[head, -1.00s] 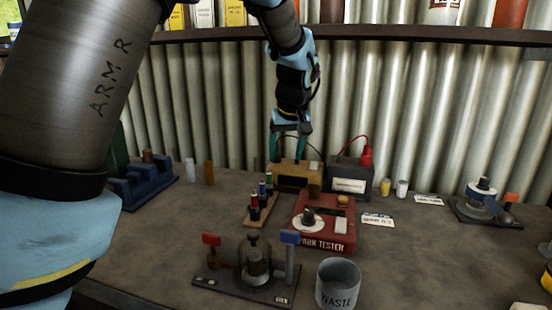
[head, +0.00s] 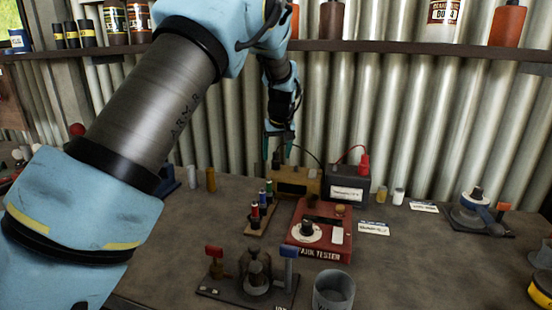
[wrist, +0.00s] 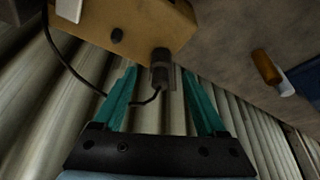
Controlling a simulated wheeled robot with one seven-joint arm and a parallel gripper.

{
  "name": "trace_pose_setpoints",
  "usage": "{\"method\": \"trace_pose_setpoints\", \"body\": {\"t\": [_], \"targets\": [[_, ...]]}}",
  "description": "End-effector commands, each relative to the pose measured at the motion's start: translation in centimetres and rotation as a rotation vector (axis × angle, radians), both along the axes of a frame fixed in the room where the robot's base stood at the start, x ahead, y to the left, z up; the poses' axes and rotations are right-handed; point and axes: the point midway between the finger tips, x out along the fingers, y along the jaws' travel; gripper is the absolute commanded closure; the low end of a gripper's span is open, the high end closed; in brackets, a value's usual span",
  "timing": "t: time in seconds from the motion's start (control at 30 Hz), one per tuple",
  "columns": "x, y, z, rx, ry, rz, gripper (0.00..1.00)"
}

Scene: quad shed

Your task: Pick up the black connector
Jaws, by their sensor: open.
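The black connector (wrist: 160,76) shows in the wrist view at the edge of a yellow-brown box (wrist: 130,22), with a thin black cable curving away from it. My gripper (wrist: 159,73) has its two teal fingers spread on either side of the connector, with visible gaps, so it is open and empty. In the head view the gripper (head: 279,158) points down at the left end of the same box (head: 297,181), close to the corrugated wall. The connector is too small and dark there to make out clearly.
A dark battery-like box (head: 346,188) with a red lead stands right of the yellow-brown box. A red tester (head: 320,230) and a rack of coloured pieces (head: 262,210) stand in front. A shelf (head: 400,46) runs above. The bench's right-centre has free room.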

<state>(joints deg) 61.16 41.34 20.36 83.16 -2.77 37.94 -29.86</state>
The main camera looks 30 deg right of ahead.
Motion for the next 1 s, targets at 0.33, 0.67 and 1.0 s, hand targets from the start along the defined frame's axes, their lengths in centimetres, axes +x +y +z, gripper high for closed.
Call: {"method": "trace_pose_setpoints", "body": {"t": [0.33, 0.67, 1.0], "targets": [[1.0, -0.2, -2.3, -0.002, 0.000, 0.001, 0.26], [1.0, -0.2, -2.2, -0.002, 0.000, 0.001, 0.50], [0.9, -0.2, -2.2, -0.002, 0.000, 0.001, 0.88]]}}
